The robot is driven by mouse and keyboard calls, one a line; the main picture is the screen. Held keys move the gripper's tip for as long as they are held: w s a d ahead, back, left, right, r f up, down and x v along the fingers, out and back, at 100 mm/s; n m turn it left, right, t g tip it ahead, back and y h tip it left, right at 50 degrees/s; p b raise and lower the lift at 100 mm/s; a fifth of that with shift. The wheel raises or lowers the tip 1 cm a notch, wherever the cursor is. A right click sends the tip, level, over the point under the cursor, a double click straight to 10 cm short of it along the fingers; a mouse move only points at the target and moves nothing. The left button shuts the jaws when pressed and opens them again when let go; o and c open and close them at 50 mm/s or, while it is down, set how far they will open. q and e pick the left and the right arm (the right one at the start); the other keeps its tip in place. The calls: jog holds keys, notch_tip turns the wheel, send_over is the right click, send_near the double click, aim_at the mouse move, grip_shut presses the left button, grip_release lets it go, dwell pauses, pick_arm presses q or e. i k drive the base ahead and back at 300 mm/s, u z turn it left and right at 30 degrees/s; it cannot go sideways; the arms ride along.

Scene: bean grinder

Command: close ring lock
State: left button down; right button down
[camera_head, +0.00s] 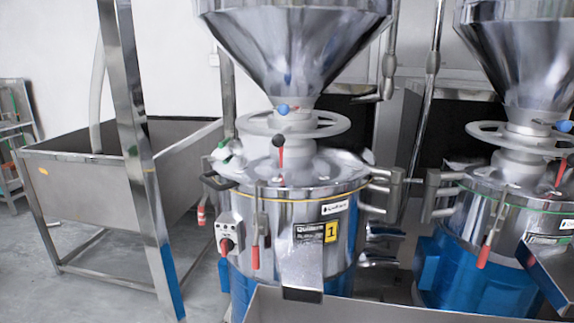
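The grinder marked 1 (343,220) stands at the centre, a steel drum with a blue base under a large funnel (293,50). A thin yellow band (300,199) runs around the drum's upper edge. A latch lever with a red grip (255,256) hangs down on the drum's front left. Another lever with a red shaft and dark knob (279,142) stands upright on the lid. I cannot tell which part is the ring lock or whether it is closed. A pale handwheel ring (318,124) sits below the funnel. Neither of my grippers is in view.
A second similar grinder (487,215) with a red-gripped lever (484,256) stands at the right. A steel bin (90,185) on legs and a tall post (138,150) stand at the left. A steel trough edge (370,309) crosses the bottom. Grey floor shows at lower left.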

aim_at(228, 140)
jog(key=u, duration=2)
jog(key=i, duration=2.05)
jog(key=z, duration=3.1)
